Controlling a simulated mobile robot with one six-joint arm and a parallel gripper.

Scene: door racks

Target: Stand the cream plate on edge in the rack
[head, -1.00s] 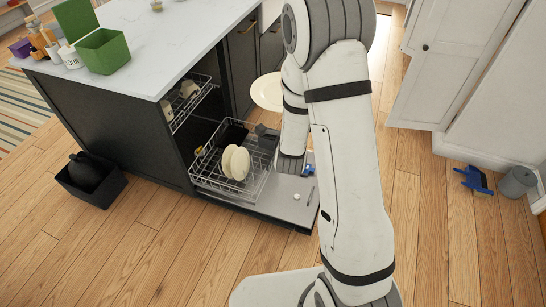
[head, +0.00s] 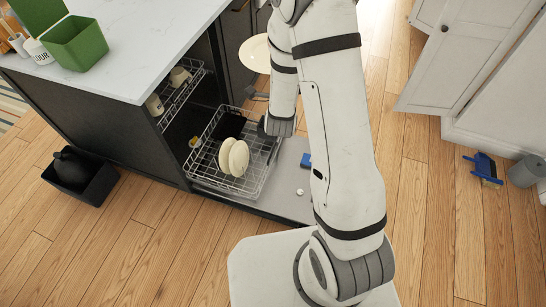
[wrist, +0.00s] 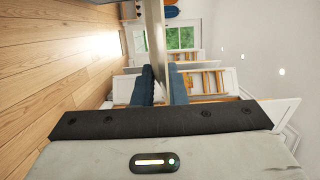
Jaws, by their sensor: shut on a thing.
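The cream plate (head: 256,54) shows beside my arm in the head view, up by the dark cabinet front. My gripper (wrist: 162,84) is shut on it: in the wrist view the plate (wrist: 154,40) appears edge-on as a pale strip between the two blue fingers. In the head view my arm hides the gripper. The wire rack (head: 216,190) is the pulled-out lower rack of the dishwasher, below and to the left of the held plate. Two pale plates (head: 234,157) stand on edge in it, and a dark item (head: 229,126) lies toward its back.
The upper rack (head: 181,91) holds cups. The open dishwasher door (head: 292,190) lies flat beside the rack, with a blue item (head: 306,160) and a small white thing on it. A black bin (head: 82,178) stands left. A dustpan (head: 483,167) lies on the open floor at right.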

